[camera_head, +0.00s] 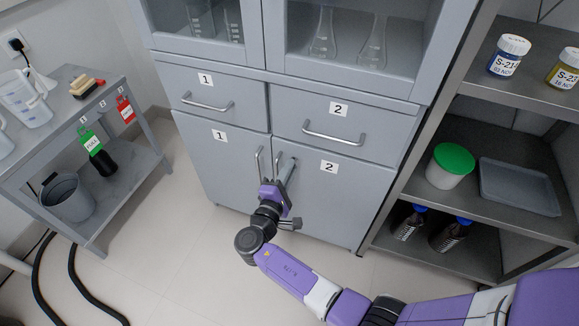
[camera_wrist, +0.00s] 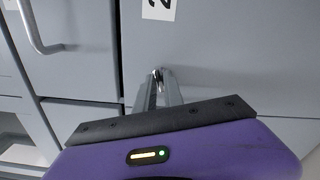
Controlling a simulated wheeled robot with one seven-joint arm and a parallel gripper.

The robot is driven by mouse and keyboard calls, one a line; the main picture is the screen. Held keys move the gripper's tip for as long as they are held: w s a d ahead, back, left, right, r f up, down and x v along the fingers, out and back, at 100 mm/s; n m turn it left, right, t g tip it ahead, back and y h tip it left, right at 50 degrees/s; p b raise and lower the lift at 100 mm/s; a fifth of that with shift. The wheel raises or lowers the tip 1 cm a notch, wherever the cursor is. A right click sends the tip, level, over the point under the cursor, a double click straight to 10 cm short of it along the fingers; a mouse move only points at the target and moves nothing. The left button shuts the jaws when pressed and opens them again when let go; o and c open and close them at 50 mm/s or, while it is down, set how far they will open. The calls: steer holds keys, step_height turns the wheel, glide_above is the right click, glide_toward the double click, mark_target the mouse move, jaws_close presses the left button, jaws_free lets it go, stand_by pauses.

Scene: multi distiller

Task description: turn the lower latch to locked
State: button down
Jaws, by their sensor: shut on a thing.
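The grey cabinet has two lower doors, door 1 (camera_head: 222,165) and door 2 (camera_head: 345,205). Door 2 looks closed. My gripper (camera_head: 287,174) is at the upper left of door 2, beside the seam between the doors. It is shut on a small metal handle (camera_head: 278,158), whose end also shows between the fingers in the wrist view (camera_wrist: 158,74). My gripper's purple body (camera_wrist: 170,150) hides much of the area below. I cannot make out a separate latch or any lock marking.
A vertical handle (camera_head: 259,161) of door 1 stands close left of my gripper. Drawer 2's handle (camera_head: 333,133) juts out above. An open shelf (camera_head: 515,125) with bottles stands at right, a side table (camera_head: 70,125) at left. The floor between is clear.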

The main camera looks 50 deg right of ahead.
steer(key=shift+n+p, duration=3.75)
steer(key=shift+n, duration=3.35)
steer(key=c, duration=1.5)
jaws_free()
steer(key=shift+p+v, duration=0.35)
steer(key=shift+v, duration=3.6)
